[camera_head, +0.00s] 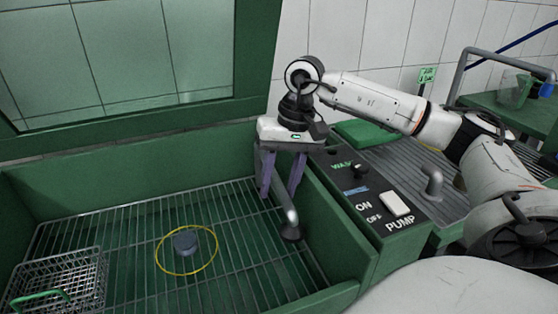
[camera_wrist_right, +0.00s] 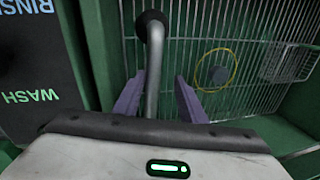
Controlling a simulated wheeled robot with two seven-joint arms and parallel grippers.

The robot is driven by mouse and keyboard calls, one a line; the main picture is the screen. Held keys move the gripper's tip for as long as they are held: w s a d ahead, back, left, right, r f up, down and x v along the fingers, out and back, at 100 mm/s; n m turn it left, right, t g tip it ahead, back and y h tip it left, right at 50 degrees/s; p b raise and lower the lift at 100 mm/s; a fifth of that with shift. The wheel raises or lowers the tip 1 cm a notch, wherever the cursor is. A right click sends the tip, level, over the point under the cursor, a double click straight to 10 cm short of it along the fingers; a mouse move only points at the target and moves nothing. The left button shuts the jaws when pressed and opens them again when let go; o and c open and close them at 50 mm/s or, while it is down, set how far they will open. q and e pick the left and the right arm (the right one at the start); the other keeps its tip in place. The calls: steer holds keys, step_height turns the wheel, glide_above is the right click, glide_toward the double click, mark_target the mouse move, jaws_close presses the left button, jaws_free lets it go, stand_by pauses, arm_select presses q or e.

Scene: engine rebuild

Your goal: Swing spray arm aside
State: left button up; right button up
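The spray arm (camera_head: 285,200) is a grey bent pipe with a dark round end, reaching down over the wash basin's wire rack beside the control panel. In the right wrist view the spray arm (camera_wrist_right: 154,65) runs between the two purple fingers of my right gripper (camera_wrist_right: 158,95). The fingers are spread apart, with the pipe nearer the left finger; whether they touch it I cannot tell. In the head view my right gripper (camera_head: 282,178) points down over the basin's right side, its body hiding the upper pipe. My left gripper is not in view.
A grey round part (camera_head: 186,242) inside a yellow ring (camera_head: 158,252) lies on the rack (camera_head: 120,235). A wire basket (camera_head: 85,270) with a green handle is at the left. The control panel (camera_head: 380,200) with knob and switch borders the basin's right wall.

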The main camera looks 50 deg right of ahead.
step_height(320, 180, up, 10)
steer(key=s+d+p, duration=0.1)
steer(key=shift+d, duration=0.3)
steer(key=shift+s, duration=0.1)
stand_by(1.0)
